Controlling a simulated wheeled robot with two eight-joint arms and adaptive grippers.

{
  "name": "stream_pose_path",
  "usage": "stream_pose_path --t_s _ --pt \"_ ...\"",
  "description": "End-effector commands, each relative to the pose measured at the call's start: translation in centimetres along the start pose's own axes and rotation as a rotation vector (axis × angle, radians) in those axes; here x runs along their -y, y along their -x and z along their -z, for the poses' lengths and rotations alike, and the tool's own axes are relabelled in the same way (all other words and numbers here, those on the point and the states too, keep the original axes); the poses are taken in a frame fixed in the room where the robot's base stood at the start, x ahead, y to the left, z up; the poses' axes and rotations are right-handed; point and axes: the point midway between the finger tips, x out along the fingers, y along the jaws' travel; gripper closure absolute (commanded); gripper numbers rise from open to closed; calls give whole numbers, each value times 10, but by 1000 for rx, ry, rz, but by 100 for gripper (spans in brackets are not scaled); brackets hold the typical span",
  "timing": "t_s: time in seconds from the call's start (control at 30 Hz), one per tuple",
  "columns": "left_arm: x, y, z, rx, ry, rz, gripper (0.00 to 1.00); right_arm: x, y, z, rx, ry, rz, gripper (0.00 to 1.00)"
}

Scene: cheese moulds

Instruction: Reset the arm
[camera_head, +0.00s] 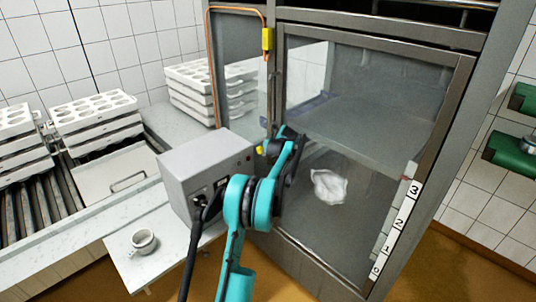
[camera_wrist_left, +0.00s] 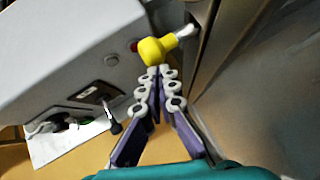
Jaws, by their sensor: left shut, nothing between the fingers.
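My left arm, teal and black, rises from the bottom of the head view. Its gripper (camera_head: 285,138) is in front of the left edge of the steel cabinet's frame. In the left wrist view the purple and grey fingers (camera_wrist_left: 162,72) meet at their tips, with nothing visible between them. A yellow knob (camera_wrist_left: 154,50) on a metal stem is just beyond the tips; I cannot tell whether they touch it. Yellow also shows beside the gripper in the head view (camera_head: 259,150). My right gripper is not in view.
The steel cabinet (camera_head: 464,75) has clear panels, a white cloth (camera_head: 329,186) inside and a numbered scale (camera_head: 401,222). A grey control box (camera_head: 205,165) stands close to my arm. A metal cup (camera_head: 143,241) is on the side table (camera_head: 165,268). Stacked white moulds (camera_head: 95,112) are at left.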

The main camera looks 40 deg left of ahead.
Motion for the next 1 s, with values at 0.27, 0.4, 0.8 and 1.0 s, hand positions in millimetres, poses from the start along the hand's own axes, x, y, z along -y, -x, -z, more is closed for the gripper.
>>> stream_pose_path --t_s 0.27,0.4,0.8,1.0 --pt "-34 34 -16 -1 1 -2 100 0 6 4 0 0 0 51" --pt "-43 44 -21 -1 0 -1 100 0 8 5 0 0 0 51" --pt "-45 52 -20 -3 16 6 100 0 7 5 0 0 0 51" --pt "-21 115 19 -51 266 81 100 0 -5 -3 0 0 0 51"
